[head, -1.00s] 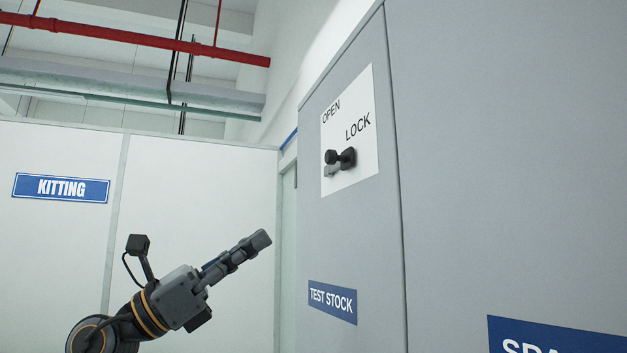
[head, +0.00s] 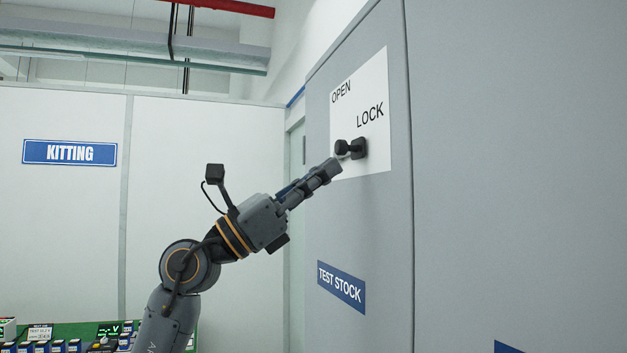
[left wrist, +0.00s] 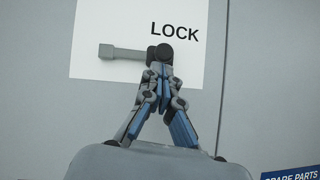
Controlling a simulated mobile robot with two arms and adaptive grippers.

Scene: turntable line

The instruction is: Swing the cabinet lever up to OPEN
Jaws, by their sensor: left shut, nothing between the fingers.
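The cabinet lever (head: 352,148) sits on a white plate (head: 376,85) on the grey cabinet, below the printed word LOCK; OPEN is printed higher and to the left. In the left wrist view, its grey bar (left wrist: 121,51) points left, about level, from a dark round hub. My left gripper (head: 332,167) is shut and empty, just below the lever in the head view, covering part of it. In the left wrist view, the closed fingertips (left wrist: 161,72) are just under the hub. I cannot tell whether they touch it. My right gripper is not in view.
A blue TEST STOCK sign (head: 341,287) is on the cabinet below the lever. A white partition wall with a KITTING sign (head: 70,152) stands at left. A green bench (head: 70,331) with small items is at lower left. The cabinet face around the plate is clear.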

